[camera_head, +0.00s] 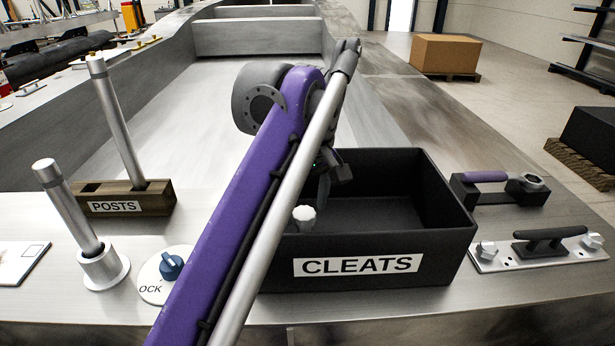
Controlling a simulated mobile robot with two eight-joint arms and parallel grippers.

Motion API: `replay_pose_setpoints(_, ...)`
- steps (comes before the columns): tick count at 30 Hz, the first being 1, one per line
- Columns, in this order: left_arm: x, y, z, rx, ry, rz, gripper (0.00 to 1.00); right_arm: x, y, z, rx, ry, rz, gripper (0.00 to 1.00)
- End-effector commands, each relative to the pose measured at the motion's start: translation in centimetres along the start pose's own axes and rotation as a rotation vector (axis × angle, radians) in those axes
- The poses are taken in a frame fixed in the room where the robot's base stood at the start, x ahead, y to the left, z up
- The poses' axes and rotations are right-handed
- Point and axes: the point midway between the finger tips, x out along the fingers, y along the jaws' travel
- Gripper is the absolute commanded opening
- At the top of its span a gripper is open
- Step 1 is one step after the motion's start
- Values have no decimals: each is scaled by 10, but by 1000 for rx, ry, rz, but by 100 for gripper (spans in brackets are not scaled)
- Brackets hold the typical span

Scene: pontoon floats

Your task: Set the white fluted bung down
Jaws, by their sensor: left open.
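The white fluted bung (304,214) shows just behind the front wall of the black box marked CLEATS (445,262), near its left end. It seems to be inside the box; its lower part is hidden by the front wall and my arm. My left gripper (325,186) is open, small and dark in the picture, above and slightly right of the bung and apart from it. My purple left arm crosses in front of the box's left side. My right gripper is not in view.
A wooden POSTS block (160,201) holds a grey post. Another post leans in a round socket (104,268) at left. A blue knob (171,265) sits on a round plate. A cleat (545,244) and a purple-handled wrench (485,177) lie at right.

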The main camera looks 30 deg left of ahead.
Motion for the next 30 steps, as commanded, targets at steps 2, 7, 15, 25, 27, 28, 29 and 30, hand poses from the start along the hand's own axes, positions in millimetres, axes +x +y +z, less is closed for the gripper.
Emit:
replay_pose_setpoints(2,-21,0,0,1,0,1,83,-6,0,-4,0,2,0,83)
replay_pose_setpoints(7,-59,0,0,0,0,0,83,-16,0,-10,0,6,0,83)
replay_pose_setpoints(15,-96,0,0,1,0,0,83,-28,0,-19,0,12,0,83)
replay_pose_setpoints(25,-100,0,0,0,0,0,83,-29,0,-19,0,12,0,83)
replay_pose_setpoints(27,-100,0,0,0,0,0,83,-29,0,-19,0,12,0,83)
replay_pose_setpoints(28,-101,0,0,0,0,0,83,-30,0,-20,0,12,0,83)
replay_pose_setpoints(29,-103,0,0,0,1,1,83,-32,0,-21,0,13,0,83)
replay_pose_setpoints(30,-108,0,-1,0,1,3,83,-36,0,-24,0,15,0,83)
